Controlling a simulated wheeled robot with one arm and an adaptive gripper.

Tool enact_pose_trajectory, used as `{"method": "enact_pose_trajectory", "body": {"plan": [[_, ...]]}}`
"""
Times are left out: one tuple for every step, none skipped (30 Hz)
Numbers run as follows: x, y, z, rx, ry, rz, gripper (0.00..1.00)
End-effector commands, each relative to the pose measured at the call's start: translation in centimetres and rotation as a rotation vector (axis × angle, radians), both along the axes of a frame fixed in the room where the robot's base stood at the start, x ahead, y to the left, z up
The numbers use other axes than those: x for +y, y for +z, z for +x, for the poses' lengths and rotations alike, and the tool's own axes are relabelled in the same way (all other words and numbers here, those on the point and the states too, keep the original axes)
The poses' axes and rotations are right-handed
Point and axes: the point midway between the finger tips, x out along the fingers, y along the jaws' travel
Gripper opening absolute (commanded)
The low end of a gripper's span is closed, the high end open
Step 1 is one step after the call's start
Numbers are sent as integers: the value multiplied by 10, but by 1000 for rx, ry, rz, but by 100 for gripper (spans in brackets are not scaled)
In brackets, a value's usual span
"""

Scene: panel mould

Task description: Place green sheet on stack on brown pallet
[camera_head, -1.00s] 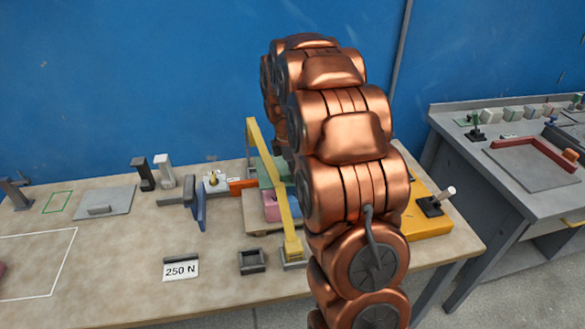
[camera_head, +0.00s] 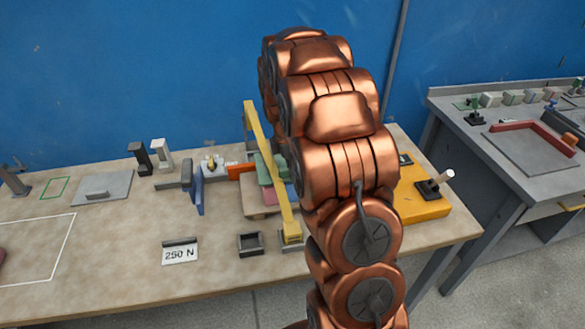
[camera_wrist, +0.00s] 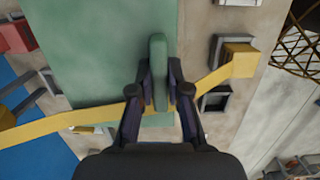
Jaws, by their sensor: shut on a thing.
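My gripper (camera_wrist: 160,84) is shut on the upright green grip (camera_wrist: 158,60) of the green sheet (camera_wrist: 105,45) in the wrist view. The sheet spreads flat to the left and below the fingers. In the head view my copper arm hides the gripper and much of the stack. Green (camera_head: 266,172) and pink (camera_head: 269,196) pieces show beside the arm, above the brown pallet (camera_head: 256,209). I cannot tell whether the held sheet touches the stack.
A yellow bar (camera_head: 268,165) on a post stands close to the stack and crosses the wrist view. A blue upright plate (camera_head: 198,190), a small dark open box (camera_head: 250,244) and a "250 N" sign (camera_head: 180,253) stand left.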

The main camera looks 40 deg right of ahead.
Motion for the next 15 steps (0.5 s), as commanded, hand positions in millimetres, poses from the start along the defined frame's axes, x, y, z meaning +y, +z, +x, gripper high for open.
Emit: {"method": "enact_pose_trajectory", "body": {"plan": [[0, 0, 0, 0, 0, 0, 0], [0, -1, 0, 0, 0, 0, 0], [0, -1, 0, 0, 0, 0, 0], [0, -1, 0, 0, 0, 0, 0], [0, -2, 0, 0, 0, 0, 0], [0, -3, 0, 0, 0, 0, 0], [0, -3, 0, 0, 0, 0, 0], [0, -4, 0, 0, 0, 0, 0], [0, -4, 0, 0, 0, 0, 0], [0, -5, 0, 0, 0, 0, 0], [0, -5, 0, 0, 0, 0, 0], [0, -6, 0, 0, 0, 0, 0], [0, -6, 0, 0, 0, 0, 0], [0, -7, 0, 0, 0, 0, 0], [0, -7, 0, 0, 0, 0, 0]]}}
